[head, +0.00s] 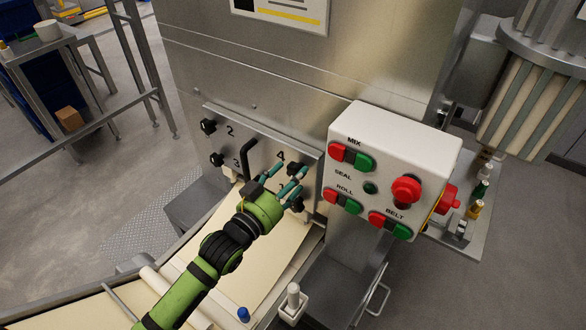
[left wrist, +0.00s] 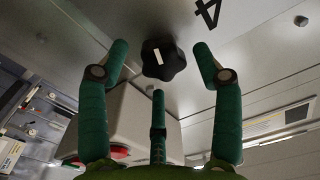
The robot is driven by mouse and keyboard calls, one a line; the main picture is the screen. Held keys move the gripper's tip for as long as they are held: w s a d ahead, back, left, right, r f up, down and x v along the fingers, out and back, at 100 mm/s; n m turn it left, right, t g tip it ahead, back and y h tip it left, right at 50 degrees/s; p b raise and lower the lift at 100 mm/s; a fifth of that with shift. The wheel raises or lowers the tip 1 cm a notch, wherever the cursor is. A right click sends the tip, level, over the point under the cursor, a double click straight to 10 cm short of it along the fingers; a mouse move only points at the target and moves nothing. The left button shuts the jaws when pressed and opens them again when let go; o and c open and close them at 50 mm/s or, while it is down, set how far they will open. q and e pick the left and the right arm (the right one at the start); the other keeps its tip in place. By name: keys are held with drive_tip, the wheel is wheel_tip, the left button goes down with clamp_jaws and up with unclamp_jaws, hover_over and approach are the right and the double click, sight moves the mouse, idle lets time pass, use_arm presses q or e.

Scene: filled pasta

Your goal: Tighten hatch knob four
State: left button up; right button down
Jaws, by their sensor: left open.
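Hatch knob four is a black lobed knob with a white mark on its face, on the metal hatch plate (head: 240,143). In the left wrist view knob four (left wrist: 162,59) sits between my fingers, with the printed 4 (left wrist: 208,12) beside it. In the head view my fingers partly hide it, just right of the 4 (head: 280,156). My left gripper (head: 287,180) is open, its three green fingers pointing at the hatch and spread around the knob; gaps show between fingers and knob. My right gripper is not in view.
Other black knobs sit by the 2 (head: 208,126) and the 3 (head: 217,160), and another (head: 297,204) just below my fingers. A black bar handle (head: 248,158) crosses the hatch. A white control box (head: 385,165) with red and green buttons stands close right. Pasta sheet (head: 225,265) lies below.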

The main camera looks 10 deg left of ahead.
use_arm(q)
drive_tip(key=shift+w+d, duration=0.15)
drive_tip(key=shift+w, duration=0.8)
drive_tip(key=c, duration=1.1)
drive_tip(key=shift+c, duration=0.2)
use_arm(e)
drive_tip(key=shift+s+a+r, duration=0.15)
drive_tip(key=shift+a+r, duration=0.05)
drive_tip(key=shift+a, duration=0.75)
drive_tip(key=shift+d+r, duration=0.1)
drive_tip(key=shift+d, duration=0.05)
